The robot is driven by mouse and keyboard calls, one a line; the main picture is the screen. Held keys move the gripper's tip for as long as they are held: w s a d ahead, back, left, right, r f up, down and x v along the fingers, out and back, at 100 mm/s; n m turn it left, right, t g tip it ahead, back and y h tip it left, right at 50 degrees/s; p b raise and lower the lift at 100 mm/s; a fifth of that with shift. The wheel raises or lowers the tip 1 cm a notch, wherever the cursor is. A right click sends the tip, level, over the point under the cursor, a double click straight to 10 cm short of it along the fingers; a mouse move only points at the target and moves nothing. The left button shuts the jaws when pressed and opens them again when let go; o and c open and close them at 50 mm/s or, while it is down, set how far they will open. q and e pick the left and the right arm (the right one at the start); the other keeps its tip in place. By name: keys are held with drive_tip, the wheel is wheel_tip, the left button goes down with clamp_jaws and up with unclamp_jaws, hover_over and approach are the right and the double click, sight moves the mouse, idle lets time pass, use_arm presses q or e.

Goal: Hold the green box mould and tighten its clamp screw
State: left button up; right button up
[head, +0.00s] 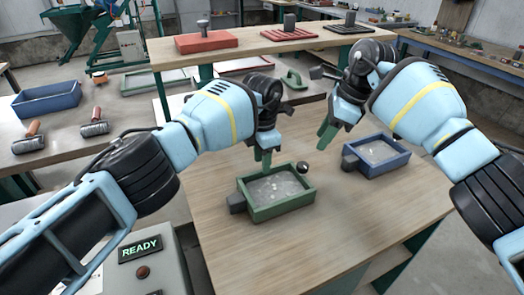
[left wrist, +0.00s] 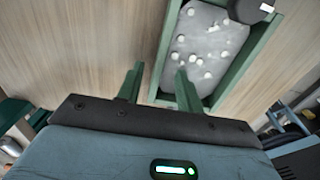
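The green box mould (head: 285,208) stands on the wooden table, filled with grey material with pale specks. It also shows in the left wrist view (left wrist: 238,72). A dark round knob (head: 303,168), seemingly the clamp screw, is at its far right corner; it also shows in the left wrist view (left wrist: 251,10). A grey block (head: 236,203) is on its left side. My left gripper (head: 266,158) is at the mould's far wall, fingers apart; in the left wrist view its fingers (left wrist: 159,87) lie either side of a wall. Contact is unclear. My right gripper (head: 326,133) hangs empty above the table; its finger gap is unclear.
A blue box mould (head: 386,165) stands to the right on the same table. A green-handled tool (head: 293,79) lies at the back. The table front is clear. A READY panel (head: 140,250) is at lower left.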

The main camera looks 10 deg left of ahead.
sight(267, 192)
use_arm(q)
drive_tip(key=shift+f, duration=2.6)
clamp_jaws()
